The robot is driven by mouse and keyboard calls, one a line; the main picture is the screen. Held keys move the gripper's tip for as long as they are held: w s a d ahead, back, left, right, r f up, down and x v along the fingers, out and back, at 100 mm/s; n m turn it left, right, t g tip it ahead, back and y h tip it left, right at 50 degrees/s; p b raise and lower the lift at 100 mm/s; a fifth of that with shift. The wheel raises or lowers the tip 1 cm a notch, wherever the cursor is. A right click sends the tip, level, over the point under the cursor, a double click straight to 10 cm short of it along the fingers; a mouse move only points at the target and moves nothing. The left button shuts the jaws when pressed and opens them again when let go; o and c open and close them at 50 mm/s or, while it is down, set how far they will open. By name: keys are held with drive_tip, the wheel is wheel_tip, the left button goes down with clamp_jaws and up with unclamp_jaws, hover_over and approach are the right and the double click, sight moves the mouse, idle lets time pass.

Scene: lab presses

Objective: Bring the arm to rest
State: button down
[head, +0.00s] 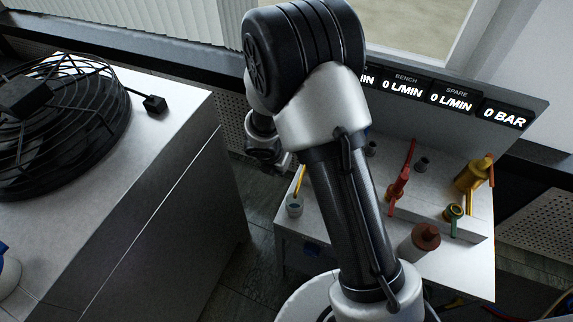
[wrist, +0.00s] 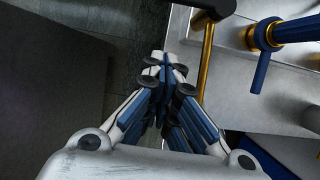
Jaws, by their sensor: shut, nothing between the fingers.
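My arm rises through the middle of the head view and bends over at the top, in front of the white bench. My gripper (wrist: 165,65) shows in the wrist view with its fingers together and nothing between them. It points down toward the dark floor beside the bench edge. In the head view the fingers cannot be made out behind my arm. A brass rod (wrist: 206,60) stands close to the right of the fingertips in the wrist view. A blue-handled valve (wrist: 268,38) on a brass fitting is farther right.
The white bench (head: 480,267) carries a red-handled valve (head: 398,187), a brass valve (head: 474,174), a green-handled valve (head: 454,212) and a brown cylinder (head: 427,236). Displays (head: 452,97) line its back. A white cabinet (head: 160,180) with a black fan (head: 60,125) stands left. Dark floor (head: 250,255) lies between.

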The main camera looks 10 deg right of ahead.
drive_tip(key=p+v, duration=0.4)
drive_tip(key=v, duration=0.6)
drive_tip(key=shift+s+d, duration=0.15)
drive_tip(key=shift+d, duration=0.05)
drive_tip(key=s+d+r+m, duration=0.3)
drive_tip(key=s+r+m, duration=0.1)
drive_tip(key=r+m, duration=0.35)
drive_tip(key=s+d+r+m, duration=0.4)
drive_tip(key=r+m, duration=0.3)
drive_tip(key=r, duration=0.2)
drive_tip(key=s+a+r+m+y, duration=0.1)
drive_tip(key=s+r+m, duration=0.1)
drive_tip(key=s+m, duration=0.2)
drive_tip(key=s+r+m+y+b, duration=0.1)
drive_tip(key=s+r+m, duration=0.1)
drive_tip(key=s+m, duration=0.3)
drive_tip(key=s+a+r+m+t, duration=0.1)
drive_tip(key=s+r+m, duration=0.1)
drive_tip(key=s+m, duration=0.3)
drive_tip(key=shift+s+a+r+y, duration=0.3)
drive_tip(key=shift+s+y, duration=0.1)
drive_tip(key=shift+s, duration=0.8)
